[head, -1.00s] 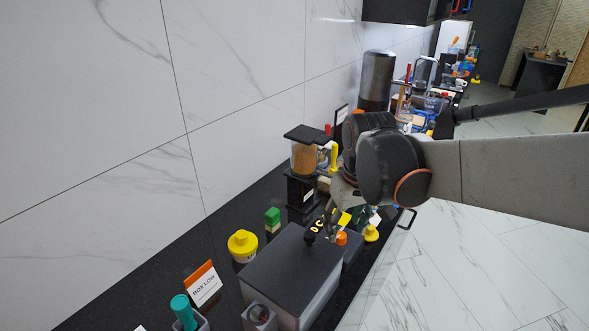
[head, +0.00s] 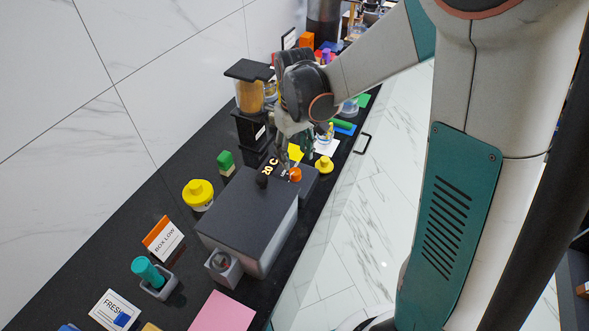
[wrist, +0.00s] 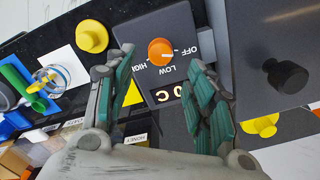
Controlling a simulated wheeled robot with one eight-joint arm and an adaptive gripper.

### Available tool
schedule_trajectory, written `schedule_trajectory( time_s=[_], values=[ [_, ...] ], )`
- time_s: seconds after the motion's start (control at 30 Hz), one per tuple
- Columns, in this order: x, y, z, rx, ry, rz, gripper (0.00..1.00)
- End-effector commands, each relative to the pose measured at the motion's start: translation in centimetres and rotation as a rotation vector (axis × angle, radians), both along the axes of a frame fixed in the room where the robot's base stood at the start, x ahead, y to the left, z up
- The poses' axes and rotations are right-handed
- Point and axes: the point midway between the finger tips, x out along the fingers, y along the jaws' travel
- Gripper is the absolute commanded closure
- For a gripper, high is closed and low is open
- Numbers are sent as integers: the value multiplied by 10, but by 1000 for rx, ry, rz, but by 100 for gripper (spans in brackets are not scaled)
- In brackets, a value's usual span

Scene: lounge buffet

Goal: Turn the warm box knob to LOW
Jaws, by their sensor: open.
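The warm box (head: 249,203) is a grey box with a dark lid and a black lid knob (head: 262,182). Its control panel, at the far end, carries an orange knob (head: 295,174), also seen in the wrist view (wrist: 161,52). OFF, LOW and HIGH are printed around the knob; its pointer setting is too small to read surely. A lit display (wrist: 170,92) is partly hidden by a finger and ends in "0 C". My gripper (head: 290,158) is open above the panel. In the wrist view its fingertips (wrist: 160,58) stand either side of the knob, apparently not touching it.
A dispenser with a black top (head: 250,95) stands close behind my gripper. A yellow lidded pot (head: 198,194), a BOX LOW sign (head: 163,240) and a teal-handled item (head: 148,270) line the wall side. The counter edge and open floor (head: 335,235) lie to the right.

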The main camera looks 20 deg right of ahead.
Motion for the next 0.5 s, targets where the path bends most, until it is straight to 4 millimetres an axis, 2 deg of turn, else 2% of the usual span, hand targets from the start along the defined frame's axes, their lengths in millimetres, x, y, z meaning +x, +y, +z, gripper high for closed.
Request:
schedule_trajectory(
  time_s=[0.03, 0.2, 0.33, 0.5],
  values=[
    [0, 0, -13, 0, 0, 0, 50],
    [0, 0, -41, 0, 0, 0, 50],
    [0, 0, -55, 0, 0, 0, 50],
    [0, 0, -64, 0, 0, 0, 50]
  ],
)
